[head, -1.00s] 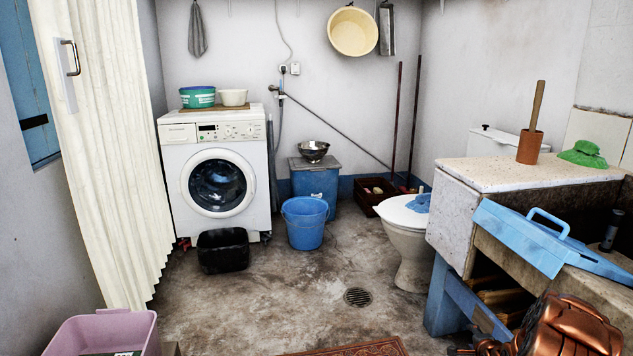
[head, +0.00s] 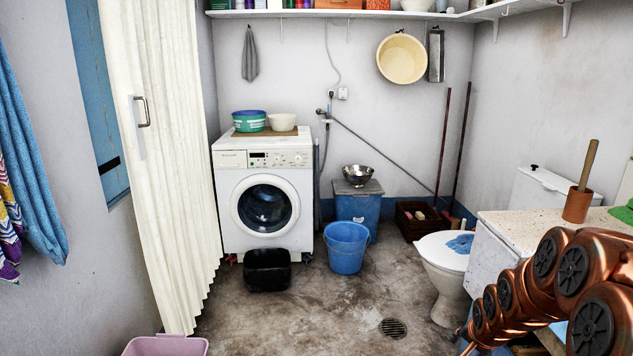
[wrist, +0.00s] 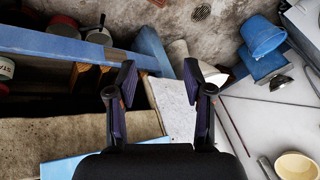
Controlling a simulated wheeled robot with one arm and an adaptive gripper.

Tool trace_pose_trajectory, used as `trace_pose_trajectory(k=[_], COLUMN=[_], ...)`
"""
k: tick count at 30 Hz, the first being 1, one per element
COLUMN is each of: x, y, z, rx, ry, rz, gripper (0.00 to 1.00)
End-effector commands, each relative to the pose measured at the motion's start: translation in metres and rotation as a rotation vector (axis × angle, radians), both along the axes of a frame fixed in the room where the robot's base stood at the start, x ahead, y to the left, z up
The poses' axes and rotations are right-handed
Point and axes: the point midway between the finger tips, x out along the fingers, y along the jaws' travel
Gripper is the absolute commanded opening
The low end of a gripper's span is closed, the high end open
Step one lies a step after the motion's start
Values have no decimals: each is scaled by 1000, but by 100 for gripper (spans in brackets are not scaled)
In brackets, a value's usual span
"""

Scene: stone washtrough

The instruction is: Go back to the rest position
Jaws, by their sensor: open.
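My gripper (wrist: 160,82) shows in the wrist view with its two dark fingers spread apart and nothing between them. The pale speckled counter slab (wrist: 172,108) lies beyond and below the fingers in that view; I cannot tell the distance. My copper-coloured arm fills the lower right of the head view, in front of the counter (head: 515,226). My gripper itself is not visible in the head view.
A brown pot (head: 577,205) stands on the counter near my arm. The concrete floor in the middle is clear around the drain (head: 393,328).

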Motion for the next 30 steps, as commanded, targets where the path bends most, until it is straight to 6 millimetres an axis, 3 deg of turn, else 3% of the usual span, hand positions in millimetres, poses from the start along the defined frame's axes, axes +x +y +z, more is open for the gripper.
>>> trace_pose_trajectory(k=[1, 12, 30], x=[-10, -108, -305], y=[12, 83, 165], z=[29, 138, 288], rx=[-14, -73, -70], ry=[24, 243, 560], rz=[36, 303, 758], gripper=[51, 51, 51])
